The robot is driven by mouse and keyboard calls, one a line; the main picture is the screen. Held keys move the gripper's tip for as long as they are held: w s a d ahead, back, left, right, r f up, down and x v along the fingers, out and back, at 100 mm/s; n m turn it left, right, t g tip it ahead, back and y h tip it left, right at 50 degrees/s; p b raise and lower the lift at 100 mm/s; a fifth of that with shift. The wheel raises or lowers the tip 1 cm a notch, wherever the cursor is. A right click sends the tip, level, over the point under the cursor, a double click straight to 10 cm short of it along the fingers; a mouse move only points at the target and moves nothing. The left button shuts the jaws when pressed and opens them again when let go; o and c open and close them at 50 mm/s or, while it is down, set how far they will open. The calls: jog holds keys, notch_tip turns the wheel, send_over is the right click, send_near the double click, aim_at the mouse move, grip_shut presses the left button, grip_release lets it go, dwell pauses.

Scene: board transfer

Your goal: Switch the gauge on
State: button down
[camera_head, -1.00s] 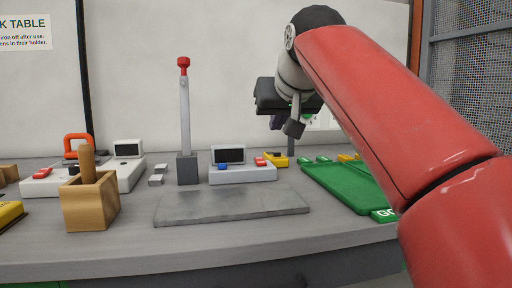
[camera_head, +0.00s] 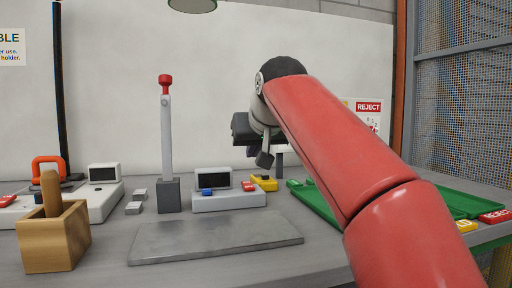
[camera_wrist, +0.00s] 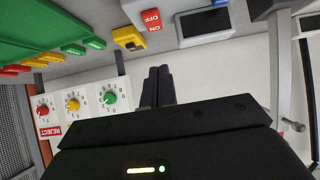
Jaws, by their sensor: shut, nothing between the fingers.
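A low pale grey instrument (camera_head: 230,201) with a dark blank screen (camera_head: 212,181), a blue part and a red switch (camera_head: 248,186) stands at mid-bench, and looks like the gauge. In the wrist view its red rocker switch (camera_wrist: 151,20) reads ON and OFF, beside the dark screen (camera_wrist: 205,24). I cannot tell the switch position. My gripper is shut and empty; its dark fingers (camera_wrist: 158,86) show in the wrist view, apart from the switch. In the head view my gripper's fingers are mostly hidden by the wrist, above and right of the instrument.
A yellow block (camera_head: 264,183) sits right of the instrument. A tall lever with a red knob (camera_head: 165,79) stands left of it. A grey slab (camera_head: 215,240) lies in front. A wooden box (camera_head: 56,239) and another white device (camera_head: 104,197) are at left; green trays (camera_head: 318,205) at right.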

aim_at(247, 183)
jog(key=w+f, duration=0.1)
jog(key=w+f+b, duration=0.1)
jog(key=f, duration=0.1)
jog(key=w+a+f, duration=0.1)
jog(key=w+f, duration=0.1)
jog(key=shift+a+f+b, duration=0.1)
jog(key=shift+f+b, duration=0.05)
jog(key=shift+b, duration=0.15)
jog(key=shift+w+f+b, duration=0.2)
jog(key=shift+f+b, duration=0.1)
jog(key=shift+f, duration=0.5)
jog(key=shift+r+p, duration=0.1)
jog(key=shift+p, duration=0.2)
jog(key=p, duration=0.2)
jog(key=shift+w+a+r+g+p, duration=0.1)
jog(key=shift+w+g+p, duration=0.05)
jog(key=shift+g+p, duration=0.2)
jog(key=shift+f, duration=0.55)
jog(key=shift+w+g, duration=0.1)
jog(key=shift+g, duration=0.15)
jog(key=shift+w+a+r+p, duration=0.2)
jog(key=shift+w+r+p, duration=0.15)
jog(key=shift+w+p, duration=0.45)
jog(key=shift+s+r, duration=0.1)
